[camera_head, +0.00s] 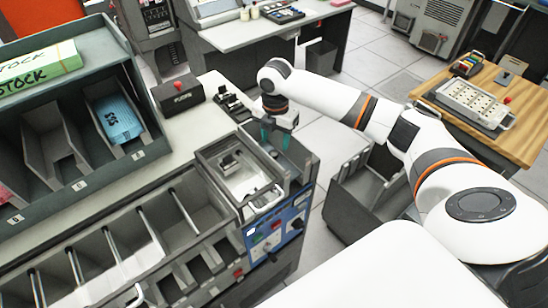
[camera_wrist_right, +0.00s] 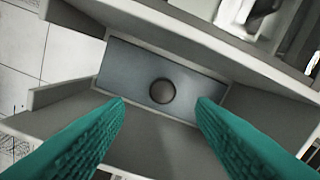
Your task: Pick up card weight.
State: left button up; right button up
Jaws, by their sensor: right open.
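The card weight (camera_wrist_right: 130,75) is a blue-grey flat plate with a round dark knob (camera_wrist_right: 162,92) in its middle. In the right wrist view it lies between the light grey walls of a hopper. My right gripper (camera_wrist_right: 162,105) is open, its two teal fingers on either side of the knob and apart from it. In the head view my right gripper (camera_head: 276,137) hangs over the hopper at the back right of the card machine, pointing down. I cannot make out the weight there. My left gripper is not in view.
The card machine (camera_head: 228,207) has a row of bins in front. A dark rack (camera_head: 135,158) with blue cards (camera_head: 116,118) and a green-white stock box (camera_head: 38,75) stands at left. A wooden table (camera_head: 525,100) with a tray (camera_head: 472,103) is at right. The hopper walls are close around the fingers.

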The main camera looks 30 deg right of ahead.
aim_at(274, 153)
jog(key=shift+w+f, duration=0.1)
jog(key=shift+f, duration=0.25)
jog(key=shift+w+f+p, duration=0.1)
jog(key=shift+f+p, duration=0.25)
jog(key=f+p, duration=0.1)
jog(key=f, duration=0.2)
jog(key=shift+s+a+f+p, duration=0.2)
jog(key=shift+f+p, duration=0.05)
jog(key=shift+p, duration=0.15)
jog(key=shift+f, duration=0.5)
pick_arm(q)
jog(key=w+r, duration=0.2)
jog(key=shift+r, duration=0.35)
pick_arm(e)
jog(key=shift+w, duration=0.1)
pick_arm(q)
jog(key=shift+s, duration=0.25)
pick_arm(e)
grip_shut()
